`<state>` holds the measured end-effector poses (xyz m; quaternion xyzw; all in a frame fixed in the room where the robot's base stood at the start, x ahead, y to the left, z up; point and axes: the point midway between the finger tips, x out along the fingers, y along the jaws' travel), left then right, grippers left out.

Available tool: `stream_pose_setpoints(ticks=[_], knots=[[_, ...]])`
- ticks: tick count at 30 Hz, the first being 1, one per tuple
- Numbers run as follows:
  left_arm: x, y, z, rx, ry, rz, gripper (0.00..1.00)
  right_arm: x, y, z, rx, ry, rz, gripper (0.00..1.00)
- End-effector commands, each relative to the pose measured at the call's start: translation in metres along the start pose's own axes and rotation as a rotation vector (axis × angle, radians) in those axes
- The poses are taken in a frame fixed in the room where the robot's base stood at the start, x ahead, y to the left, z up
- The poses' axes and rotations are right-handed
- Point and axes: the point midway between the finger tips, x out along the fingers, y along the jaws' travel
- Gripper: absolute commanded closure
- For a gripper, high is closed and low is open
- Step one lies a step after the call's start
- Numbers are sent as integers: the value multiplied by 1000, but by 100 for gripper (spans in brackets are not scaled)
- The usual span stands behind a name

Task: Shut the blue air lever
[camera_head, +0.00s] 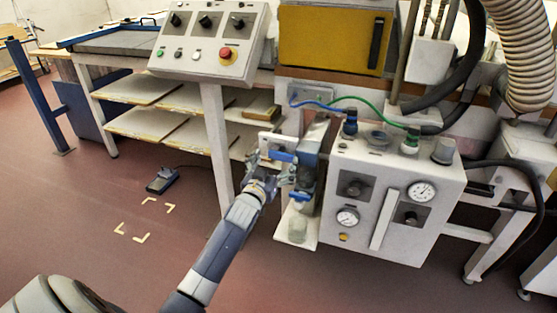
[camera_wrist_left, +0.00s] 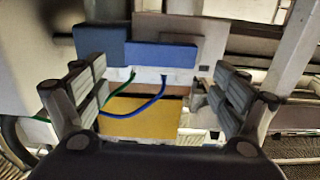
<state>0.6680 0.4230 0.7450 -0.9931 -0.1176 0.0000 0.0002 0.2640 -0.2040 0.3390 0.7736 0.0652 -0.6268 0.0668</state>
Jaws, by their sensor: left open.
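The blue air lever (camera_head: 283,156) shows as a short blue bar in front of a light plate, left of the grey control box. My left gripper (camera_head: 272,180) reaches up to it from below and partly covers the parts around it. In the left wrist view a wide blue bar (camera_wrist_left: 160,55), seemingly the lever, lies across the far end of the gap between the fingers. My left gripper (camera_wrist_left: 160,105) is open there, one finger on each side, with nothing held. I cannot tell whether a finger touches the bar. My right gripper is not in view.
A grey box (camera_head: 385,200) with gauges and knobs stands right of the lever. Blue and green hoses (camera_head: 355,100) run above it. A switch panel (camera_head: 210,45) with a red button is at upper left. A pedal (camera_head: 163,180) lies on open floor at the left.

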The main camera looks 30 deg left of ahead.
Motion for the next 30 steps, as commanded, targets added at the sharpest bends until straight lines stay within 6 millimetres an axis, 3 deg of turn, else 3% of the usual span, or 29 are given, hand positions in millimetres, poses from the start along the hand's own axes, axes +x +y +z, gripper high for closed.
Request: stream_pose_setpoints(ticks=[6, 17, 26, 30], knots=[[21, 0, 1, 1, 0, 0, 10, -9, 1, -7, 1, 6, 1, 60], [25, 0, 0, 1, -1, 0, 10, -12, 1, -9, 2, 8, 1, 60], [25, 0, 0, 0, -1, 0, 73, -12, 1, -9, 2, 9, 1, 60], [25, 0, 1, 3, -1, 0, 73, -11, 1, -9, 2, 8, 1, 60]])
